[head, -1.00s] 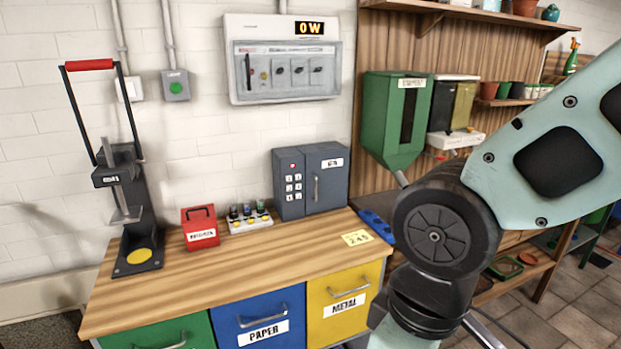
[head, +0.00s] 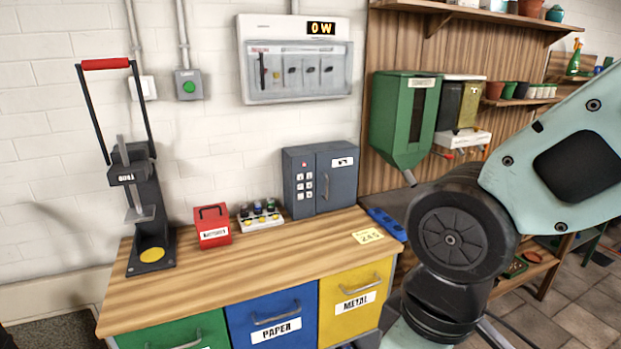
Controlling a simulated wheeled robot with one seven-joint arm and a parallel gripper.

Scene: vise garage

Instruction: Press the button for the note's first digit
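A dark grey safe (head: 320,178) stands at the back right of the wooden workbench, its door shut. Its keypad (head: 304,184) is on the left part of its front, with small white buttons and a red mark above them. The digits on the buttons are too small to read. A yellow note (head: 368,237) lies on the bench's front right corner and seems to read 245 or 249; its first digit looks like a 2. My arm fills the right side of the head view, and my gripper is out of view.
The workbench (head: 225,278) has a red box (head: 212,225), a white tray of small items (head: 259,216) and a black press with a red handle (head: 140,200). A blue tray (head: 386,224) lies by the right edge. Bench space before the safe is clear.

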